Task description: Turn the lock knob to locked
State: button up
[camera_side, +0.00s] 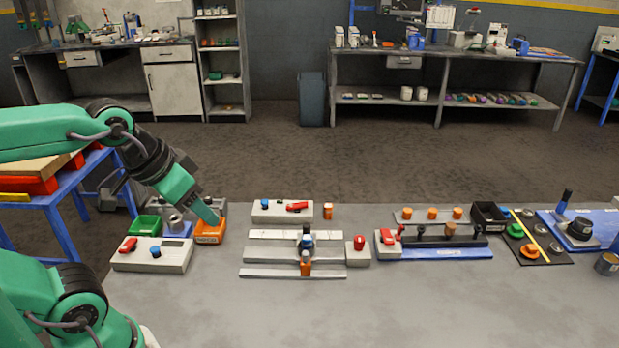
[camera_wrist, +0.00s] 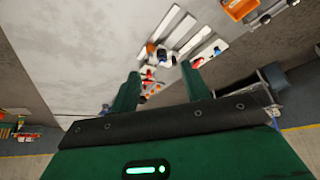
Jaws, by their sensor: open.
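Several knob-like controls sit on pale boxes, and I cannot tell which one is the lock knob. A red knob (camera_side: 359,242) tops a small box right of the rails. A red handle (camera_side: 297,206) and a blue knob (camera_side: 265,203) share a panel at the back. Another box at the left bears a red switch (camera_side: 129,243) and a blue knob (camera_side: 155,252). A further red lever (camera_side: 388,236) stands farther right. My gripper (camera_wrist: 160,86) is open and empty in the wrist view. In the side view it hangs over the orange bin (camera_side: 210,232), touching none of these controls.
A green bin (camera_side: 146,226) stands at the left. A blue-based rack (camera_side: 435,253) and a dark mat (camera_side: 536,237) lie right. The front of the grey bench is clear.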

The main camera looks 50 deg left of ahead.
jog(key=w+d+r+n+g, duration=0.1)
jog(key=w+r+n, duration=0.2)
jog(key=w, duration=0.6)
jog(key=n+g, duration=0.5)
jog(key=n, duration=0.3)
send_over(359, 238)
notch_tip(359, 238, down, 16)
jog(key=shift+s+r, duration=0.1)
jog(key=shift+r, duration=0.1)
jog(key=shift+d+f, duration=0.1)
jog(key=shift+f, duration=0.2)
jog(key=shift+f, duration=3.9)
jog(key=c, duration=1)
